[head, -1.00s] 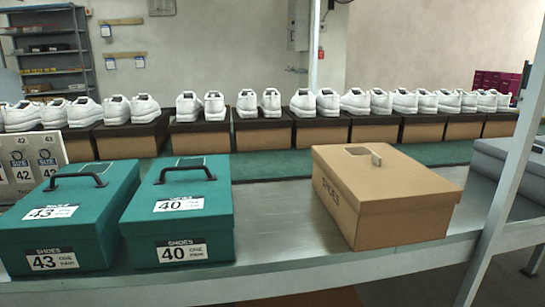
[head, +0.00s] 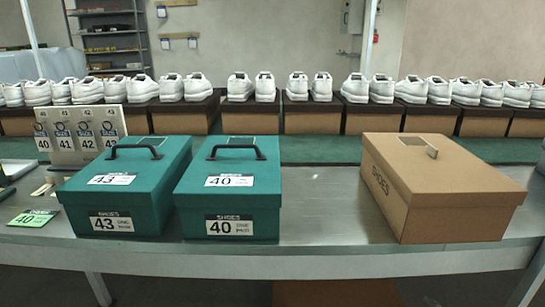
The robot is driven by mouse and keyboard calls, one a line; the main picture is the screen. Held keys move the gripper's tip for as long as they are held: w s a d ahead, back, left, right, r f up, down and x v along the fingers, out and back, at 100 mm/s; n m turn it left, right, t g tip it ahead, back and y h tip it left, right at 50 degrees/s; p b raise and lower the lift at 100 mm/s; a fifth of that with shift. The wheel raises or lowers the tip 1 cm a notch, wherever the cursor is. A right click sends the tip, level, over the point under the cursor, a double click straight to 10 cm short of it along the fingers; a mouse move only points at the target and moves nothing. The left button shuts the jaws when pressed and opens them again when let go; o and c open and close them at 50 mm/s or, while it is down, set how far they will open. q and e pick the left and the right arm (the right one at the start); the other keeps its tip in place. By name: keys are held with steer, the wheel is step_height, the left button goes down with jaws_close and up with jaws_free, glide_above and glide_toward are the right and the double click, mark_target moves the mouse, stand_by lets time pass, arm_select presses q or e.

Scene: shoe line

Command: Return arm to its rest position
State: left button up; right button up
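Neither of my arms nor grippers shows in the head view. A teal shoe box labelled 43 (head: 128,190) stands closed on the metal table (head: 325,225), with a black handle on its lid. A second teal shoe box labelled 40 (head: 229,190) stands closed just right of it, also with a black handle. A brown cardboard shoe box (head: 440,190) stands closed on the right part of the table, with a small upright tab on its lid.
A size rack (head: 80,135) with hanging tags stands at the left. White shoes (head: 240,87) on boxes line the back, behind a green strip (head: 320,150). Bare table lies between the teal and brown boxes.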

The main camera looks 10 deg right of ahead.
steer(key=s+f+m+g+h, duration=0.25)
steer(key=s+f+g, duration=0.25)
steer(key=s, duration=0.3)
steer(key=s+f+m+g+h, duration=0.2)
steer(key=s+f+m+g, duration=0.15)
steer(key=s+g, duration=0.35)
steer(key=s+a+f+m+y, duration=0.1)
steer(key=s+a+f, duration=0.1)
steer(key=a, duration=0.6)
steer(key=s+a+f+m+y, duration=0.1)
steer(key=a+f, duration=0.3)
steer(key=a, duration=0.4)
steer(key=shift+s+a+m+t+y, duration=0.35)
steer(key=shift+s+y, duration=0.2)
steer(key=shift+y, duration=0.2)
